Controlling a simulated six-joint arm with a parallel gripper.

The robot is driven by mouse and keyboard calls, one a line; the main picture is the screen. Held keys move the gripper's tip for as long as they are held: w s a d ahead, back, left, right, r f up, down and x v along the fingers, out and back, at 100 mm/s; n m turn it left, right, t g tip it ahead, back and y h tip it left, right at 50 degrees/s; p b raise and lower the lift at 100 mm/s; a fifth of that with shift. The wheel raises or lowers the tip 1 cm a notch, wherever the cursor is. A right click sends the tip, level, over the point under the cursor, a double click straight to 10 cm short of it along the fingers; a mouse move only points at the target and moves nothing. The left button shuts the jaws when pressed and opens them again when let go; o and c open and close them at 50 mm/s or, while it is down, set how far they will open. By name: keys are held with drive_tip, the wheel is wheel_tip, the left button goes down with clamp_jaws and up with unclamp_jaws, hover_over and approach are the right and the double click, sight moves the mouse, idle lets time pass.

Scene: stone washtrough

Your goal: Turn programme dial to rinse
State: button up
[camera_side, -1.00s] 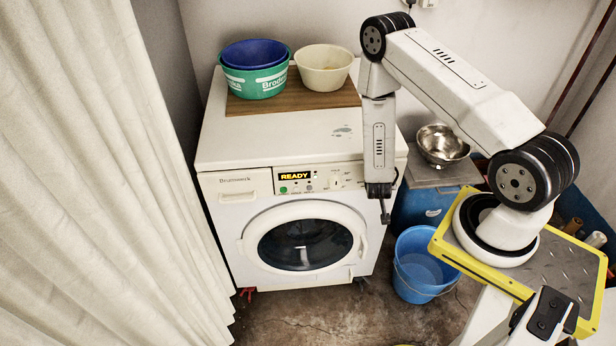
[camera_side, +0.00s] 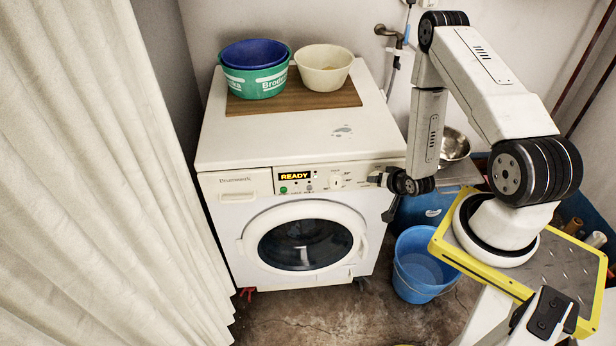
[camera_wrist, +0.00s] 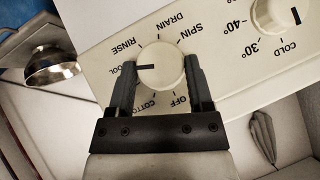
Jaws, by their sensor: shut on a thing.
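The programme dial (camera_wrist: 160,66) is a round cream knob with a dark pointer line, on the white panel in the wrist view. Its pointer faces left, at the partly covered wool label, below the RINSE label (camera_wrist: 127,46). DRAIN and SPIN are printed above it, OFF and a partly covered cotton label below. My gripper (camera_wrist: 162,75) is shut on the dial, one dark finger on each side. In the side view my gripper (camera_side: 377,179) is at the right end of the panel of the washing machine (camera_side: 230,222) and hides the dial.
A temperature knob (camera_wrist: 276,15) sits beside the dial. The display (camera_side: 295,175) reads READY. Bowls, one cream (camera_side: 324,68) and one green (camera_side: 257,83) with a blue one inside, stand on a wooden board on the machine. A blue bucket (camera_side: 420,262) stands on the floor at right.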

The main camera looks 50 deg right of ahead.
drive_tip(key=m+t+y, duration=0.1)
drive_tip(key=t, duration=0.1)
drive_tip(key=m+t+y, duration=0.1)
drive_tip(key=m+t, duration=0.1)
drive_tip(key=m+t+y, duration=0.1)
drive_tip(key=t, duration=0.1)
drive_tip(key=shift+s+d+f+m+y, duration=0.25)
drive_tip(key=shift+d+f+m+y, duration=0.05)
drive_tip(key=shift+f, duration=0.05)
idle(0.5)
drive_tip(key=o, duration=1.3)
drive_tip(key=shift+c, duration=0.2)
